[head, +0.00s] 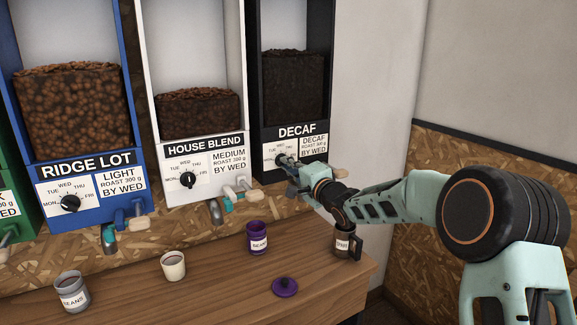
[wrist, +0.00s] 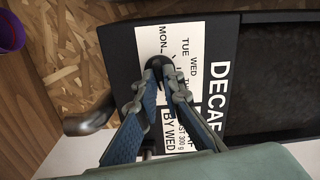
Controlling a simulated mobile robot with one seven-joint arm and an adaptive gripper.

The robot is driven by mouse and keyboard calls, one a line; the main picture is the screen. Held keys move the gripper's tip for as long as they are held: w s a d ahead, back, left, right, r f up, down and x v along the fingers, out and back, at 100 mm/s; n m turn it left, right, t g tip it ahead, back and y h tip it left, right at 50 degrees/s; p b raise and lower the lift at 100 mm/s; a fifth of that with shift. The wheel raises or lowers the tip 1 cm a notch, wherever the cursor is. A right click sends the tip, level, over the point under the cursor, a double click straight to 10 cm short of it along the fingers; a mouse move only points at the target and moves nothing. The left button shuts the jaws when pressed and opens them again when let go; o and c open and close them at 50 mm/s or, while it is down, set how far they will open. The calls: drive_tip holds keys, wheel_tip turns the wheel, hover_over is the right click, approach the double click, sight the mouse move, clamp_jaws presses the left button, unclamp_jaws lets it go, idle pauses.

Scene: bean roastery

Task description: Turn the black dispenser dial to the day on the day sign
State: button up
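The black dispenser (head: 256,85), labelled DECAF, stands at the right end of the row. Its black dial (wrist: 157,64) sits on a white plate with day names around it; TUE, WED and MON are readable in the wrist view. My gripper (wrist: 162,78) has its fingertips on either side of the dial and appears closed on it. In the head view my gripper (head: 288,162) largely covers this dial, and its pointer direction cannot be read. The Decaf label (head: 314,147) is partly hidden; BY WED is readable on it. No separate day sign is in view.
Blue Ridge Lot (head: 140,110) and white House Blend (head: 160,133) dispensers stand to the left with their own dials. Cups, a dark mug (head: 343,244) and a purple lid (head: 285,287) stand on the wooden counter (head: 225,295) below. A metal spout (wrist: 85,122) is close to my fingers.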

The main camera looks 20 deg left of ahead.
clamp_jaws()
drive_tip(key=shift+f+n+b, duration=0.1)
drive_tip(key=shift+n+b, duration=7.75)
drive_tip(key=shift+n, duration=8.25)
